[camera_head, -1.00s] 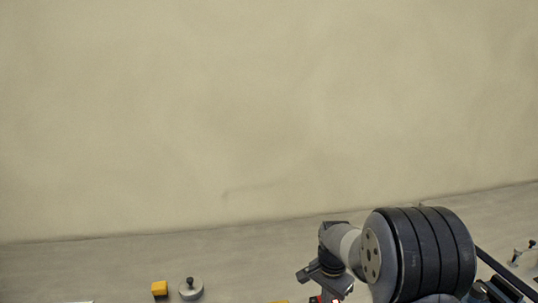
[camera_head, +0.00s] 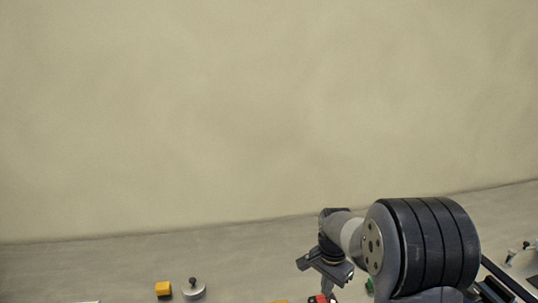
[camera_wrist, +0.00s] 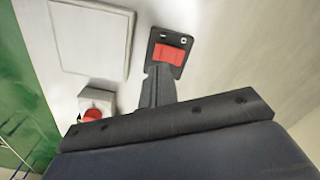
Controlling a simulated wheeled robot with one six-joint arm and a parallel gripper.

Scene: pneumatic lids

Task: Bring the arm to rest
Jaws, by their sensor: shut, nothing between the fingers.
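My arm shows at the lower right of the head view, bent, with its wrist hanging over the grey surface (camera_head: 120,262). My gripper (camera_head: 327,293) points down at the bottom edge of that view, where its tip is partly cut off. In the wrist view my gripper (camera_wrist: 158,74) shows as narrow dark fingers together, shut and empty. Beyond their tips is a black plate with a red block (camera_wrist: 171,54). Whether the fingers touch it I cannot tell.
A yellow block (camera_head: 163,288) and a round grey lid with a dark knob (camera_head: 194,291) stand at the lower left. A red button on a pale box (camera_wrist: 97,114) and a pale panel (camera_wrist: 90,38) show in the wrist view. The wall (camera_head: 250,110) behind is bare.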

